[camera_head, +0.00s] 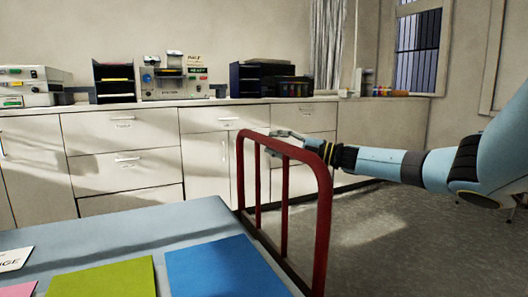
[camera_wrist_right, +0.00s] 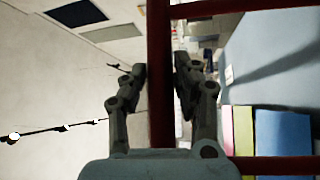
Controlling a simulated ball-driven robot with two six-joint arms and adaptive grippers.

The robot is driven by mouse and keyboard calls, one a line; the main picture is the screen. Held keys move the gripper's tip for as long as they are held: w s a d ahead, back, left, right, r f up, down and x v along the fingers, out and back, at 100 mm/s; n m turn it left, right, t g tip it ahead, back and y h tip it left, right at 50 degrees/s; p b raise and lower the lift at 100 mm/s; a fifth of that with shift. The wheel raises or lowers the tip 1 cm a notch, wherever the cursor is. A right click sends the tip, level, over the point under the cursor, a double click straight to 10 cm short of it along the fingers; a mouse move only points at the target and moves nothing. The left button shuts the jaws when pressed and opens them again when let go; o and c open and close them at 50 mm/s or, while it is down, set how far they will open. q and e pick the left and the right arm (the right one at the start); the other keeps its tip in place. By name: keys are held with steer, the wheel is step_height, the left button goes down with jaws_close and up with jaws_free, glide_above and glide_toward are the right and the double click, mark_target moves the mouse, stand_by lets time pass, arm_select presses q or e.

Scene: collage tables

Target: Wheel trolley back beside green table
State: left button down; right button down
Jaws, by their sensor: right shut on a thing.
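The trolley shows as a red tubular handle frame (camera_head: 325,215) at the right end of a blue-grey top (camera_head: 120,222) in the head view. My right gripper (camera_head: 292,137) is at the top rail of the frame, its arm coming in from the right. In the right wrist view the gripper (camera_wrist_right: 160,78) has its two fingers on either side of a red bar (camera_wrist_right: 160,120), shut on it. The trolley's wheels and lower part are hidden. No green table can be made out. My left gripper is out of view.
The top carries a green sheet (camera_head: 105,281), a blue sheet (camera_head: 225,268), part of a pink sheet and a white label. White cabinets (camera_head: 120,150) with machines and trays line the back wall. Bare grey floor (camera_head: 385,230) lies to the right of the red frame.

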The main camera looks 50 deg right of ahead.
steer(key=shift+w+a+r+y, duration=0.25)
steer(key=shift+a+r+y, duration=0.15)
steer(key=c, duration=1)
jaws_free()
steer(key=shift+w+a, duration=0.1)
steer(key=shift+a, duration=0.05)
steer(key=shift+f, duration=0.15)
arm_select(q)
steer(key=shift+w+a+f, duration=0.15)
arm_select(e)
steer(key=v, duration=1.2)
